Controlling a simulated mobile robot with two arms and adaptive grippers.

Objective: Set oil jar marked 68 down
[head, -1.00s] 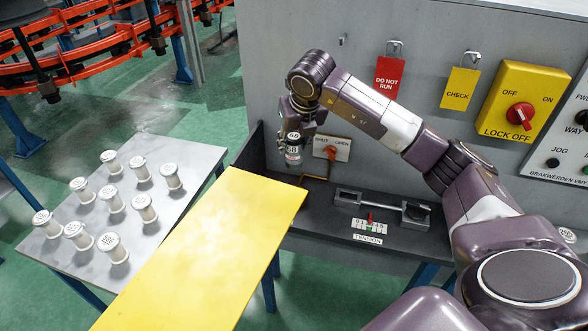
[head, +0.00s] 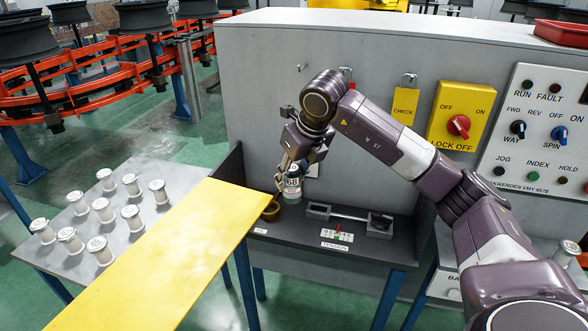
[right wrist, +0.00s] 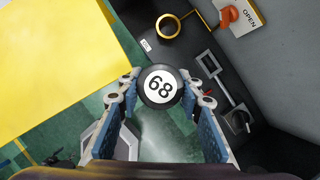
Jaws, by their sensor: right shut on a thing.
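The oil jar marked 68 (head: 293,185) is upright between the fingers of my right gripper (head: 288,170). In the right wrist view its round dark lid with the white 68 label (right wrist: 160,86) sits between the two fingertips (right wrist: 162,88). My right gripper is shut on it. A brass ring holder (head: 271,209) stands on the dark shelf (head: 300,232), left of the jar in the head view. The ring (right wrist: 180,40) looks empty in the right wrist view, with the jar apart from it. I cannot tell the jar's height above the shelf. My left gripper is out of view.
A yellow board (head: 165,255) runs close to the shelf's left side. A tension gauge (head: 338,233) and a metal bar fixture (head: 350,216) lie to the right. An orange valve handle (right wrist: 228,16) is near the ring. White spools stand on a grey table (head: 130,225).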

